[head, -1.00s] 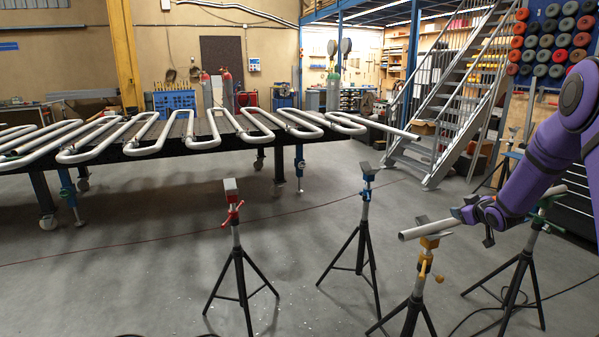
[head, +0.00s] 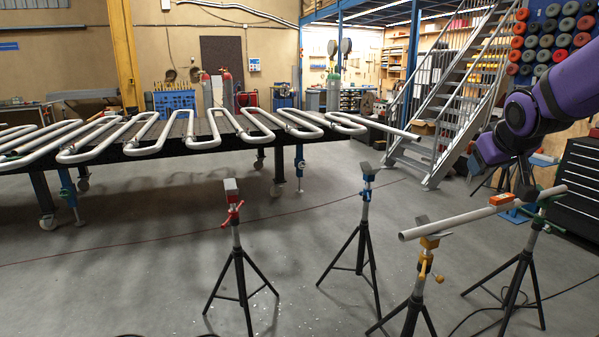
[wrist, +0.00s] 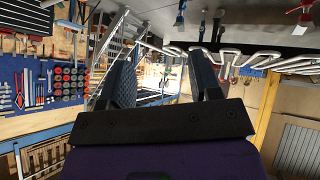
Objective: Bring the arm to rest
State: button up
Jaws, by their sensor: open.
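My purple arm comes in from the right in the head view. My gripper (head: 522,178) is above the right part of a straight grey pipe (head: 465,218), apart from it as far as I can tell. In the wrist view my gripper (wrist: 168,82) has its two dark fingers spread, with nothing between them. The pipe rests across a yellow-headed stand (head: 428,258) and a green-headed stand (head: 542,210).
A red-headed stand (head: 233,212) and a blue-headed stand (head: 367,190) stand free on the floor. A long table (head: 150,150) carries white serpentine coils (head: 205,143) at the back left. Metal stairs (head: 440,110) and a dark tool cabinet (head: 578,185) are at the right.

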jog(key=s+a+g+y, duration=0.1)
jog(key=s+a, duration=0.3)
jog(key=s, duration=0.9)
jog(key=s+a+m+g+y, duration=0.1)
jog(key=s+a, duration=0.4)
jog(key=s, duration=0.9)
jog(key=shift+s+f+g, duration=0.15)
jog(key=shift+f+g, duration=0.1)
jog(key=shift+g, duration=0.55)
dwell(0.4)
